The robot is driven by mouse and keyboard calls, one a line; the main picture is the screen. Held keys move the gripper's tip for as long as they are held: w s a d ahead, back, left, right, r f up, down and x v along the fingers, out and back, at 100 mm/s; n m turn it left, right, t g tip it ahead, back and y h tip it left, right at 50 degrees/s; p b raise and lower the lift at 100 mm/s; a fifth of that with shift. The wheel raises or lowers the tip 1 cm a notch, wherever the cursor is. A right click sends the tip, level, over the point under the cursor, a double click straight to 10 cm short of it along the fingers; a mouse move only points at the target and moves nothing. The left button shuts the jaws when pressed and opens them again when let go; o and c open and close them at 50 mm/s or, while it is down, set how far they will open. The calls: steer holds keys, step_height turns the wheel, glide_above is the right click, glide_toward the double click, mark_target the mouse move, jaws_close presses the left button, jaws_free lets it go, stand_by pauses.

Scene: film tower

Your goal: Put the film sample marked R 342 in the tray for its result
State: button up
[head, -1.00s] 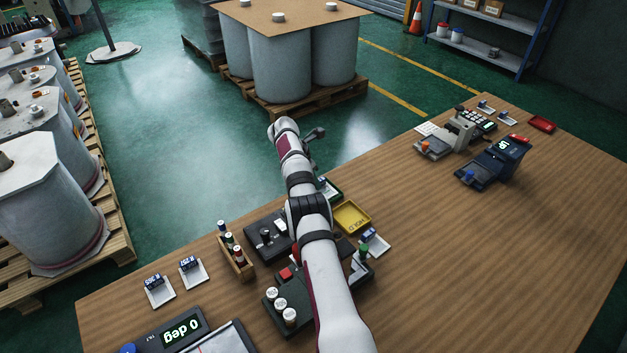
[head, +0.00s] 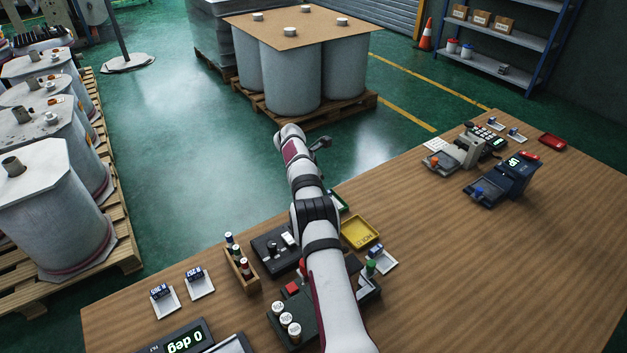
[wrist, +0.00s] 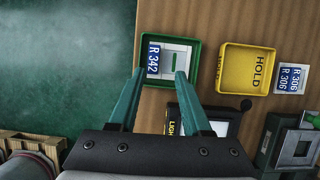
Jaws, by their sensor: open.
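The film sample marked R 342 (wrist: 153,55) shows in the wrist view as a blue-and-white label beside a pale piece with a green stripe. It lies inside the green tray (wrist: 195,52). In the head view, only an edge of the green tray (head: 344,203) shows past my arm. My gripper (wrist: 158,74) is open. Its two teal fingers are apart, their tips over the near side of the green tray, with nothing held between them. The gripper is hidden behind my arm in the head view.
A yellow HOLD tray (wrist: 247,68) is right of the green one, with an R 306 sample (wrist: 290,78) beyond. A red tray (head: 552,142) is far right. A device marked LIGHT (wrist: 174,126) is near the fingers. The wooden table's (head: 480,260) right half is mostly clear.

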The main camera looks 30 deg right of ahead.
steer(key=v, duration=1)
steer(key=s+a+r+m+y, duration=0.1)
steer(key=s+a+r+m, duration=0.45)
steer(key=a, duration=0.25)
steer(key=s+a+r+m+y, duration=0.2)
steer(key=s+a+r+m, duration=0.2)
steer(key=s+a+r, duration=0.3)
steer(key=s+a+f+m+y, duration=0.1)
steer(key=s+a+m, duration=0.6)
steer(key=s, duration=0.7)
steer(key=s+a+f+m+y, duration=0.2)
steer(key=s+a+m, duration=0.5)
steer(key=s, duration=0.7)
steer(key=shift+a+f, duration=0.5)
steer(key=shift+a, duration=0.5)
